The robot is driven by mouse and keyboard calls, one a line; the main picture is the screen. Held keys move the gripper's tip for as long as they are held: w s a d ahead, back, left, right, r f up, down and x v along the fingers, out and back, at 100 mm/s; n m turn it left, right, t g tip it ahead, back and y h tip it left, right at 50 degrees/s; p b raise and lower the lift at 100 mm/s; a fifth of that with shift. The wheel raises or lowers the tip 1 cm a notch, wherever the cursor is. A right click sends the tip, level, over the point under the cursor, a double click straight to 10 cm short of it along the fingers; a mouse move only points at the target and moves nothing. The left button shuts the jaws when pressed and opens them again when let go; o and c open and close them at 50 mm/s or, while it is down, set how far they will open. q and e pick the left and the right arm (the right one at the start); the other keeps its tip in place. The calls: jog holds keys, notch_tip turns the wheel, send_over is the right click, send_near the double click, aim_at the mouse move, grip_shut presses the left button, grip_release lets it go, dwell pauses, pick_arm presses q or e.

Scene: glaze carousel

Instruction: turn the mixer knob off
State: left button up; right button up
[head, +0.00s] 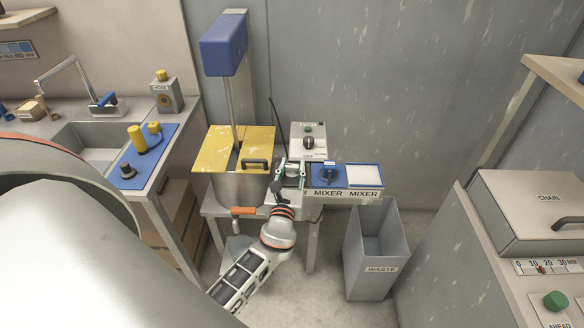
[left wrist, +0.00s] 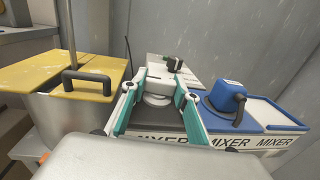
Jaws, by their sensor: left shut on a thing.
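A pale control box (head: 309,130) stands at the back of the bench, with a black knob (head: 308,142) and a small green light on top. The knob also shows in the left wrist view (left wrist: 175,63), beyond my fingers. My left gripper (head: 290,170) is over the left place of the front panel, short of that box. In the left wrist view its teal-lined fingers stand apart, with a pale round piece (left wrist: 157,98) between them, partly hidden; I cannot tell what it is. My right gripper is not in view.
A blue tool with a dark grip (head: 328,173) sits on a blue place right of my gripper. The panel (head: 343,193) reads MIXER. A yellow-lidded tank (head: 255,138) with a black handle stands left. A grey waste bin (head: 370,235) stands below right.

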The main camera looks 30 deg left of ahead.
pick_arm(q)
jog(key=shift+n+g+y, duration=0.6)
jog(key=shift+n+y, duration=0.1)
jog(key=shift+y, duration=0.3)
jog(key=o, duration=1.1)
jog(key=shift+r, duration=0.1)
jog(key=v, duration=1.2)
